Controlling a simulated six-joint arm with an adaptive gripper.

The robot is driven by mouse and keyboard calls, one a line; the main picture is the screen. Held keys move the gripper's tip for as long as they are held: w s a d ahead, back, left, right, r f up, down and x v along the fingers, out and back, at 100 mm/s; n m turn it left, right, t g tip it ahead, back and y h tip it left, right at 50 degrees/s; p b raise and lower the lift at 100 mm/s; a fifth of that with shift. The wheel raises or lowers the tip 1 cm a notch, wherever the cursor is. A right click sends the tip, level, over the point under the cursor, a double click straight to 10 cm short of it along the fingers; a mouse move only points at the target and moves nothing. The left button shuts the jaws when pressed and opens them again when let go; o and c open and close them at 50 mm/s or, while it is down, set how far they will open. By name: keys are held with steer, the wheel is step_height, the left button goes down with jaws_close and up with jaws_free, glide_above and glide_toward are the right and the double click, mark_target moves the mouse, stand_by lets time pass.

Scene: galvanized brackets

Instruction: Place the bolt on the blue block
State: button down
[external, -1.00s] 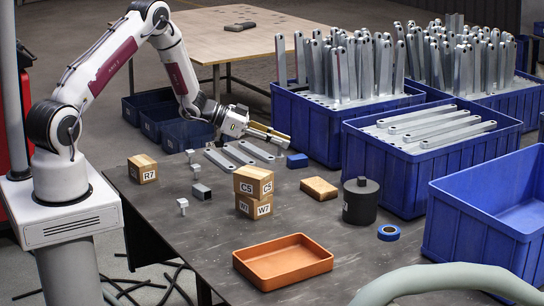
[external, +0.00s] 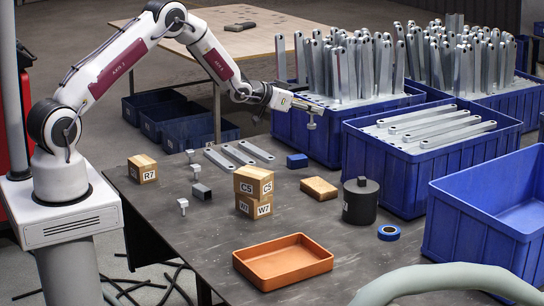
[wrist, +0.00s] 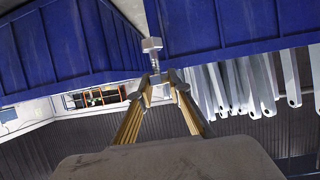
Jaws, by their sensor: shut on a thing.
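My gripper (external: 314,106) is held level, high above the far edge of the dark table, in front of a blue bin. It is shut on a small silver-grey bolt (external: 312,122). In the wrist view the bolt (wrist: 152,46) sticks out beyond the fingertips (wrist: 159,85). The blue block (external: 297,160) lies on the table, below and slightly left of the held bolt, with a clear gap between them. Nothing is on the block's top. The block does not show in the wrist view.
Flat metal brackets (external: 238,154) lie left of the block; a tan sponge-like block (external: 319,188) and dark canister (external: 360,201) stand nearer. Stacked wooden blocks (external: 253,192) and an orange tray (external: 283,262) are in front. Blue bins (external: 318,140) line the far side.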

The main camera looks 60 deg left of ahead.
steer(key=shift+w+a+n+y, duration=0.8)
steer(key=shift+a+n+y, duration=0.2)
steer(key=shift+a+y, duration=0.3)
steer(key=n+g+y, duration=0.1)
steer(key=n+y, duration=0.3)
glide_above(297, 156)
steer(key=shift+f, duration=0.85)
steer(key=shift+d+m, duration=0.15)
steer(key=shift+m, duration=0.15)
steer(key=shift+f, duration=0.15)
steer(key=shift+f, duration=3)
steer(key=shift+f, duration=1.9)
steer(key=shift+f, duration=0.1)
